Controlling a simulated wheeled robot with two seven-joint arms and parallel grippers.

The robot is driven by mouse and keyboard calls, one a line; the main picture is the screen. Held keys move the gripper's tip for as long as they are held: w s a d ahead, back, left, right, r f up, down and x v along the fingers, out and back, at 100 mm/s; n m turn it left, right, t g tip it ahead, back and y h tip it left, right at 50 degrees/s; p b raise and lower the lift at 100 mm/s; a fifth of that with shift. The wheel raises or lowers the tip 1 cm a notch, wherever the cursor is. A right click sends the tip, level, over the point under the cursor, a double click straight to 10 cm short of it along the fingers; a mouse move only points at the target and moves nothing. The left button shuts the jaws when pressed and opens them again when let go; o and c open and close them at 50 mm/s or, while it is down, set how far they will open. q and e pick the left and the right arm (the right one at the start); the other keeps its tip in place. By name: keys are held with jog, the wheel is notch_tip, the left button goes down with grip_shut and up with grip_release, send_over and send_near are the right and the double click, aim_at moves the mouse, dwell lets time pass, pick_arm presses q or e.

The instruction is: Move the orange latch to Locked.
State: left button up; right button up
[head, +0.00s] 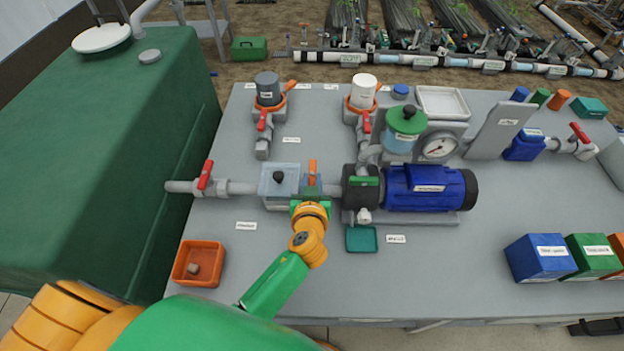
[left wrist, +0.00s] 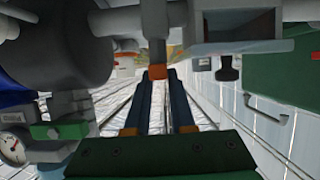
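The orange latch (head: 312,172) stands on the grey pipework between the clear-lidded strainer box (head: 280,184) and the dark pump head (head: 360,190). In the head view my left gripper (head: 311,192) reaches in from the front and covers the lower part of the latch. In the left wrist view the two dark fingers (left wrist: 162,92) stand apart, with the orange latch (left wrist: 157,72) at their tips, in the gap between them. Whether either finger touches it cannot be told. The latch's markings cannot be read. My right gripper is not in view.
The blue motor (head: 430,188) lies right of the pump head. Red-handled valves (head: 205,176) stand left and behind. An orange tray (head: 199,263) and a teal tray (head: 361,239) sit near the front of the grey bench. The bench's front middle is clear.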

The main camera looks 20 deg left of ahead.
pick_arm(q)
grip_shut()
jog(key=m+h+p, duration=0.2)
jog(key=a+m+h+p, duration=0.1)
jog(key=h+p, duration=0.1)
jog(key=shift+r+m+t, duration=0.3)
jog(key=shift+a+m+h+p, duration=0.3)
jog(key=shift+m+h+p, duration=0.35)
jog(key=shift+m+h, duration=0.45)
jog(key=shift+a+f+m+h, duration=0.15)
jog(key=shift+m+h, duration=0.15)
jog(key=shift+h, duration=0.2)
jog(key=shift+w+a+f+m+g+h+b, duration=0.15)
jog(key=shift+m+g+h, duration=0.25)
jog(key=shift+m+h, duration=0.3)
jog(key=shift+a+r+m+g+h+b, duration=0.1)
jog(key=shift+m+g+h+b, duration=0.1)
jog(key=shift+m+g+h, duration=0.35)
jog(key=shift+w+a+f+m+g+h+b, duration=0.15)
jog(key=shift+m+g+h, duration=0.1)
jog(key=shift+m+h, duration=0.55)
jog(key=shift+d+h, duration=0.15)
jog(key=shift+h, duration=0.2)
